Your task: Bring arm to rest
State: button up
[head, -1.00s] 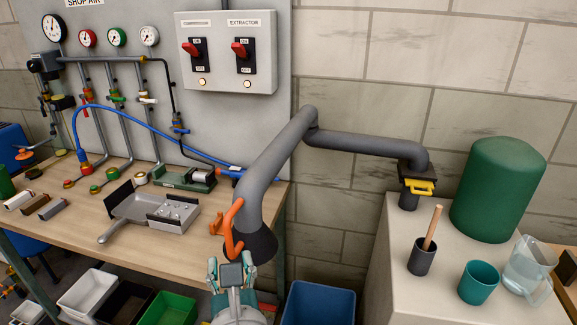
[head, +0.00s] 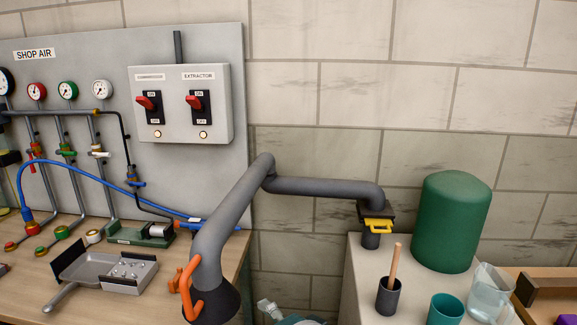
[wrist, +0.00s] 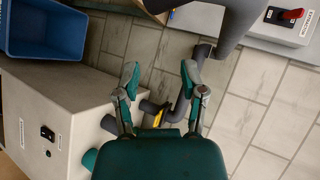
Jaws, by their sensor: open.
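My gripper (wrist: 161,76) is open and empty in the wrist view, its two teal and grey fingers spread apart. The grey extractor duct (wrist: 215,28) passes beyond the fingertips there, and I cannot tell how far off it is.
A grey-topped cabinet (head: 352,282) at right carries a green cylinder (head: 450,222), cups and a clear jug (head: 488,292). The workbench (head: 110,308) holds a metal pan (head: 100,275). A blue bin (wrist: 45,25) shows in the wrist view.

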jog(key=s+d+f+n+g+h, duration=0.2)
jog(key=s+d+n+h, duration=0.1)
jog(key=d, duration=0.6)
jog(key=s+d+f+n+g+h, duration=0.2)
jog(key=s+d+n, duration=0.3)
jog(key=d+n, duration=0.3)
jog(key=shift+d+f+g+h, duration=0.3)
jog(key=shift+d+g+h, duration=0.2)
jog(key=shift+g+h, duration=0.15)
